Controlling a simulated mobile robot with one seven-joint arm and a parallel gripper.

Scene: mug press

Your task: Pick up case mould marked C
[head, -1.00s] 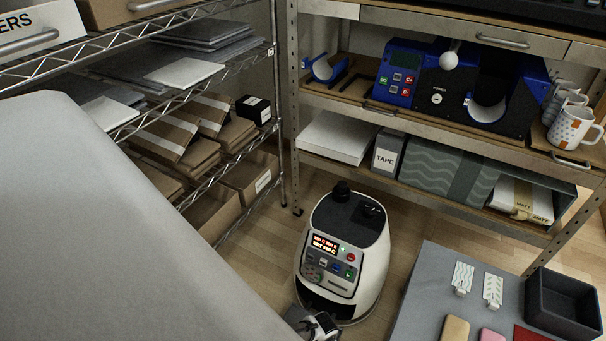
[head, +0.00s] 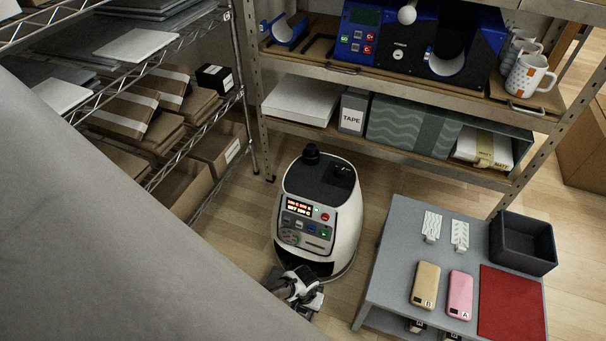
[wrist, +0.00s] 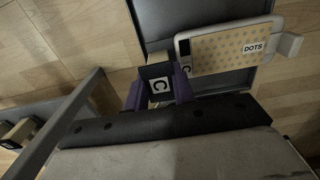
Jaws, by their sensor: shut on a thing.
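In the wrist view my gripper (wrist: 158,92), with purple fingers, is shut on the dark block with a white C label, which I take as the grip of the case mould marked C (wrist: 159,86). Beside it lies a white-rimmed phone case (wrist: 185,47) with a dotted tan sheet marked DOTS and a small C. Both are over a dark grey tray (wrist: 160,14). I cannot tell whether the mould touches the tray. In the head view my gripper (head: 298,284) is low in front of the white press (head: 346,225); the mould is not clear there.
A grey table (head: 385,265) at right carries a tan case B (head: 425,286), a pink case A (head: 459,295), a red mat (head: 511,305) and a dark bin (head: 523,244). Shelving stands behind and at left. Wooden floor is free between press and table.

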